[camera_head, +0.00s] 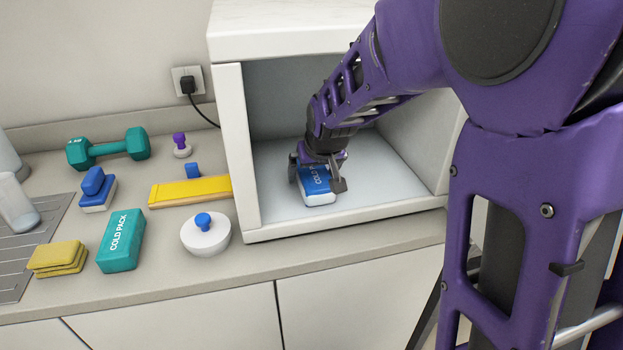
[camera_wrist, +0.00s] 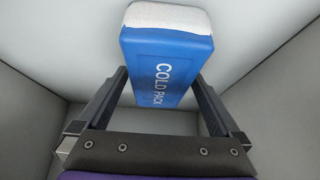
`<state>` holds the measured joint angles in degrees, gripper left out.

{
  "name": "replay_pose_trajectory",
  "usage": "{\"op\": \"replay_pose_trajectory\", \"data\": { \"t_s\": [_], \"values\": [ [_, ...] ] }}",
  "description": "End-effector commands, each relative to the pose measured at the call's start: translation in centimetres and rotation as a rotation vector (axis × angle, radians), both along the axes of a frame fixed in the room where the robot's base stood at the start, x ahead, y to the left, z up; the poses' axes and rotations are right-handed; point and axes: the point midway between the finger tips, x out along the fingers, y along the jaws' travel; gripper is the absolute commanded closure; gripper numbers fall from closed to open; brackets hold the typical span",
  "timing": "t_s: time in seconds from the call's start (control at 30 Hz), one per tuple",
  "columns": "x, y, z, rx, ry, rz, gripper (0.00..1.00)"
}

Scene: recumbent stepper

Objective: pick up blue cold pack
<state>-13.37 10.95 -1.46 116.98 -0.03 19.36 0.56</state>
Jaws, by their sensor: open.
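The blue cold pack (camera_head: 318,186) lies on the floor of a white open-fronted box, with its white end toward the front. My gripper (camera_head: 318,182) is inside the box, above and around the pack, with one finger on each side. In the wrist view the blue cold pack (camera_wrist: 166,62) shows its "COLD PACK" lettering and whitish end, between the open fingers of my gripper (camera_wrist: 165,85). Gaps show beside the pack near the finger bases. Whether the fingertips touch it cannot be told. The gripper partly hides the pack's rear in the head view.
The white box (camera_head: 235,150) has side walls and a top close around my arm. On the counter to its left are a teal cold pack (camera_head: 121,241), a white round item with blue knob (camera_head: 205,235), a yellow bar (camera_head: 190,191), teal dumbbell (camera_head: 108,148) and yellow sponges (camera_head: 57,258).

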Motion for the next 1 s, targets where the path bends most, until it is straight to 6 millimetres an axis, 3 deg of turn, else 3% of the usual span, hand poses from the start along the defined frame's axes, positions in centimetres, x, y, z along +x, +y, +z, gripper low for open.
{"op": "replay_pose_trajectory", "data": {
  "t_s": [0.17,0.2,0.73,1.0],
  "values": [
    [-0.01,-0.01,0.08,0.0,0.0,0.0,0.0],
    [0.0,-0.01,0.07,0.0,0.0,0.0,0.04],
    [-0.01,-0.02,0.06,0.0,0.0,0.0,0.99],
    [0.05,-0.01,0.19,0.0,-0.002,0.0,1.0]
  ]
}}
